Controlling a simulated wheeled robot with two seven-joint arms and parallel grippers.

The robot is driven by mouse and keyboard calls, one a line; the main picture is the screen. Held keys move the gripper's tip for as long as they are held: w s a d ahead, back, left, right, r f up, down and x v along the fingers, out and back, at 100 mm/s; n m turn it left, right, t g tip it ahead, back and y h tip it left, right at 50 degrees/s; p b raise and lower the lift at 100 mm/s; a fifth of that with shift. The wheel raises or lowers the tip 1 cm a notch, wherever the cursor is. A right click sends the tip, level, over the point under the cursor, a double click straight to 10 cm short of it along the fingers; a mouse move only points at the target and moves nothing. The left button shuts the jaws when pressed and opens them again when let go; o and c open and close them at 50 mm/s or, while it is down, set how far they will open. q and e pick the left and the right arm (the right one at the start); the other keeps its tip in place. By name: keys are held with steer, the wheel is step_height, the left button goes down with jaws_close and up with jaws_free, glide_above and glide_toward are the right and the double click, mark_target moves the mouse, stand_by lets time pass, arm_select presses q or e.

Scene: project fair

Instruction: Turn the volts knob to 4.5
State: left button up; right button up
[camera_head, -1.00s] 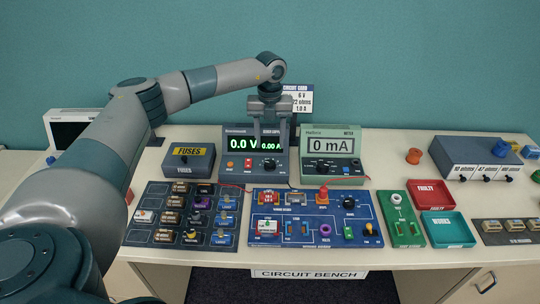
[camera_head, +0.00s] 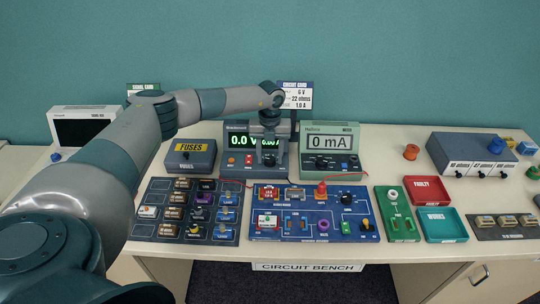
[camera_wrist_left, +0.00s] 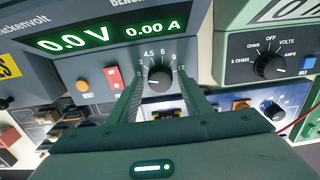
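The power supply (camera_head: 279,170) stands at the back of the bench, its green display reading 0.0 V and 0.00 A. Its black volts knob (camera_wrist_left: 159,78) shows in the left wrist view under the display, with marks including 3, 4.5, 6, 9 and 12 around it. The knob's white pointer is small and seems to point to the lower left, away from 4.5. My left gripper (camera_head: 270,157) is in front of the supply and partly hides it. In the left wrist view its open fingers (camera_wrist_left: 160,88) reach up on either side of the knob; contact cannot be told. My right gripper is out of view.
The green meter (camera_head: 330,152) reading 0 mA stands close on the right. The fuses box (camera_head: 190,160) stands on the left. A blue circuit board (camera_head: 270,232) lies in front with raised parts. A red wire runs near the supply. A red button (camera_wrist_left: 113,78) is left of the knob.

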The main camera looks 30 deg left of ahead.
arm_select(q)
steer(key=c, duration=0.8)
steer(key=m+b, duration=0.2)
steer(key=b, duration=0.1)
steer(key=shift+w+f+m, duration=0.1)
steer(key=shift+f+m, duration=0.05)
steer(key=shift+m, duration=0.25)
steer(key=m+b, duration=0.3)
steer(key=shift+m+b, duration=0.3)
steer(key=shift+b, duration=0.05)
steer(key=m+b, duration=0.3)
steer(key=shift+r+m+b, duration=0.25)
steer(key=shift+m+b, duration=0.4)
steer(key=shift+m, duration=0.65)
steer(key=o, duration=1)
